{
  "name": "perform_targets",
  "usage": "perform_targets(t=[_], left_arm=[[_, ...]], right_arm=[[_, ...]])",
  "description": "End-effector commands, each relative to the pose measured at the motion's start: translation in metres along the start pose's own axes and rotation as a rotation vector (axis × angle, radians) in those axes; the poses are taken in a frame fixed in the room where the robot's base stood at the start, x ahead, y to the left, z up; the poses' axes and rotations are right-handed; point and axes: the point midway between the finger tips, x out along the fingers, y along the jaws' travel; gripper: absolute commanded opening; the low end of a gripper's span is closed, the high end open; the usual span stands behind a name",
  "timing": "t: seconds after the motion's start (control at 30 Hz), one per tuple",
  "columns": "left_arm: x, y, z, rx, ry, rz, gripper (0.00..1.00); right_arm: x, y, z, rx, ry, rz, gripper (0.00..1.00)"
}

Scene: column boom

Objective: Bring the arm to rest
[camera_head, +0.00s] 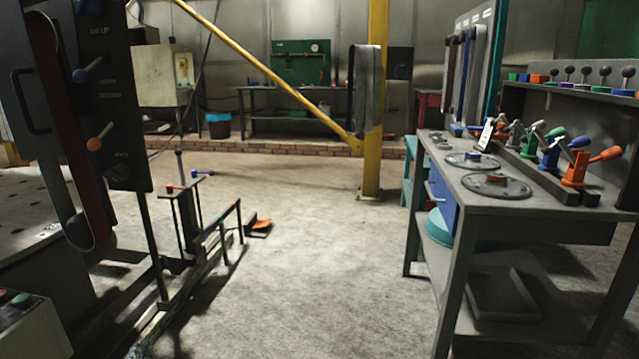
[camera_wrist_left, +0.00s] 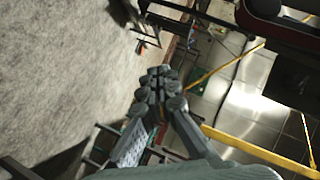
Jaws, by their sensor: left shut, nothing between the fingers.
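My left gripper (camera_wrist_left: 159,88) shows in the left wrist view with its fingers closed together and nothing held between them. The rest of that arm is out of the picture there. My left gripper hangs clear of other things, as far as the views show. My right gripper and right arm are in neither view.
A lever panel (camera_head: 118,100) stands close at left, with a low rail frame (camera_head: 185,225) beside it. A grey workbench (camera_head: 468,190) with clamps and discs stands at right. A yellow column (camera_head: 375,120) with a slanting boom (camera_head: 270,75) stands behind. The middle floor is clear.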

Motion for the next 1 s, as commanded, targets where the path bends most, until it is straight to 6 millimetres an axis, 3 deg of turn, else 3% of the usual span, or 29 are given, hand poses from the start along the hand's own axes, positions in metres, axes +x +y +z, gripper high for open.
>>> perform_targets(t=[0.03, 0.2, 0.3, 0.4, 0.5, 0.6, 1.0], left_arm=[[-0.011, 0.030, 0.025, -0.070, -0.079, 0.081, 0.00], [-0.064, 0.126, 0.093, -0.290, -0.347, 0.343, 0.00], [-0.104, 0.171, 0.120, -0.389, -0.488, 0.474, 0.00], [-0.139, 0.205, 0.136, -0.459, -0.599, 0.576, 0.00], [-0.164, 0.224, 0.145, -0.502, -0.670, 0.641, 0.00], [-0.176, 0.233, 0.148, -0.524, -0.705, 0.672, 0.00], [-0.178, 0.235, 0.149, -0.525, -0.710, 0.678, 0.00]], right_arm=[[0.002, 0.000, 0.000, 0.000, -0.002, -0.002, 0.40], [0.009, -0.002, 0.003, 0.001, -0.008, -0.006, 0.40], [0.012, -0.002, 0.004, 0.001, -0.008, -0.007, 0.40], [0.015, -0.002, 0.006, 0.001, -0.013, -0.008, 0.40], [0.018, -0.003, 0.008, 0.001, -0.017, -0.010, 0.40], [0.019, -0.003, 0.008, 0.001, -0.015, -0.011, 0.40], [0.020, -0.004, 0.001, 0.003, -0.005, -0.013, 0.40]])
